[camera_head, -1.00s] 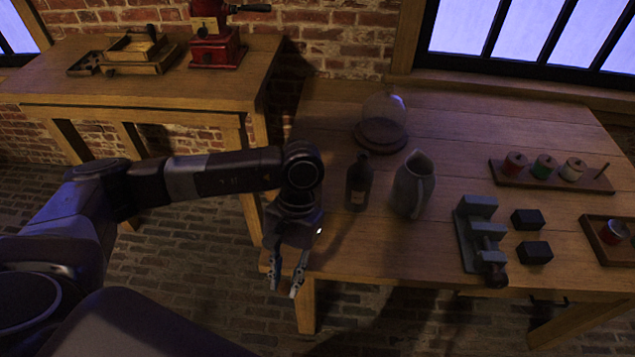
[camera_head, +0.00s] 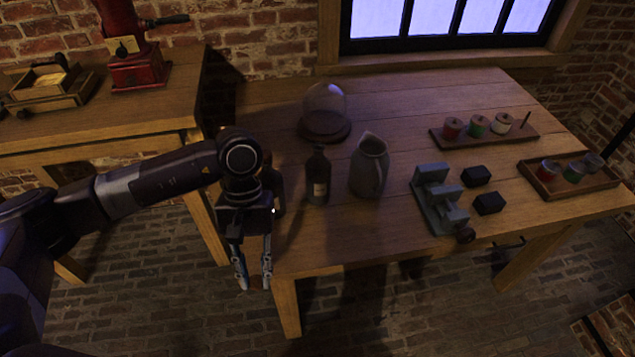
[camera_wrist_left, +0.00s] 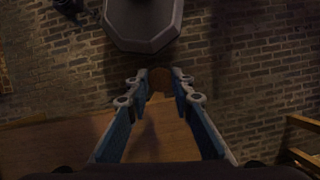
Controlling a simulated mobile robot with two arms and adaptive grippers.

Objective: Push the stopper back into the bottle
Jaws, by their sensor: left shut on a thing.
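My left gripper (camera_head: 254,283) hangs fingers down, off the front left corner of the table (camera_head: 400,240). In the left wrist view its fingers (camera_wrist_left: 158,82) are closed on a small round brown thing, which looks like the stopper (camera_wrist_left: 159,79). In the head view the stopper is too small and dark to make out. A dark bottle (camera_head: 318,178) with a pale label stands upright on the table, right of the gripper. Another dark brown bottle-like shape (camera_head: 278,190) is partly hidden behind my gripper. I cannot tell whether either mouth is open. My right gripper is not in view.
A grey pitcher (camera_head: 369,168) stands close right of the labelled bottle, and a glass dome (camera_head: 325,108) stands behind. A grey vise-like block (camera_head: 437,197), black blocks (camera_head: 488,204) and racks of small jars (camera_head: 477,126) lie farther right. The table's front middle is clear.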

